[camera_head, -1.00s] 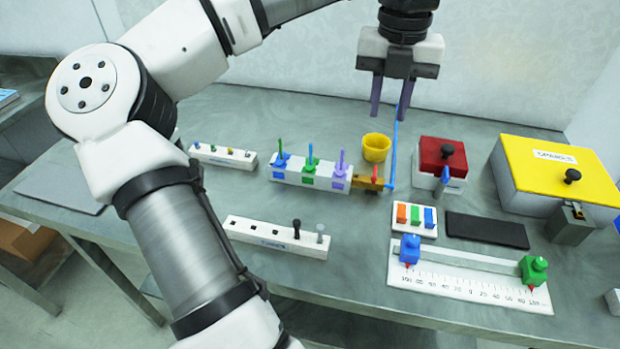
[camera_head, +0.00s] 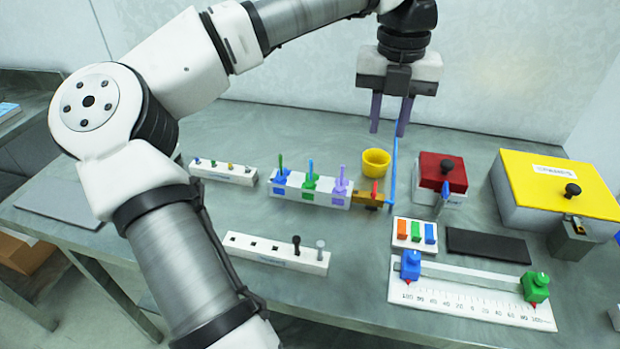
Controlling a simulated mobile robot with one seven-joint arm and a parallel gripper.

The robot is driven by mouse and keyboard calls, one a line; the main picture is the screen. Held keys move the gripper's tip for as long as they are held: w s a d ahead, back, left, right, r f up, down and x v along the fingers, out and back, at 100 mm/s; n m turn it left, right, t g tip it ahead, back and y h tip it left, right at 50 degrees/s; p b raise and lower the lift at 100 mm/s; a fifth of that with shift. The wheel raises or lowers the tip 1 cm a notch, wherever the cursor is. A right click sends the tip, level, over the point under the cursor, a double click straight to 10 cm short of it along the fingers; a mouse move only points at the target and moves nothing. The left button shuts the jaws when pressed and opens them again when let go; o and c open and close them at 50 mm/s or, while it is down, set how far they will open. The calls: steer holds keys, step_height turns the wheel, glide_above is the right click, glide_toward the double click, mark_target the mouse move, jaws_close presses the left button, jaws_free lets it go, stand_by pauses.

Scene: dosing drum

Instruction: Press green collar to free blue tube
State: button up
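A white block (camera_head: 338,202) stands mid-table with blue, green and purple fittings on top, each with a thin upright stem. The green collar (camera_head: 311,182) is the middle one, between the blue fitting (camera_head: 281,179) and the purple one. A long thin blue tube (camera_head: 393,172) stands almost upright beside a brass-coloured piece (camera_head: 366,198) at the block's right end; how they join I cannot tell. My gripper (camera_head: 389,130) is open, fingers down, above and right of the green collar. The blue tube's top shows close to its right finger; contact is unclear.
A yellow cup (camera_head: 376,163) stands behind the brass piece. A red-topped box (camera_head: 443,172) and a yellow-lidded box (camera_head: 555,185) are at the right. A ruler slide (camera_head: 470,300) and a white peg strip (camera_head: 275,253) lie in front. A small strip (camera_head: 223,172) is at the left.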

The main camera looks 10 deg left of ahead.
jaws_close()
stand_by(1.7)
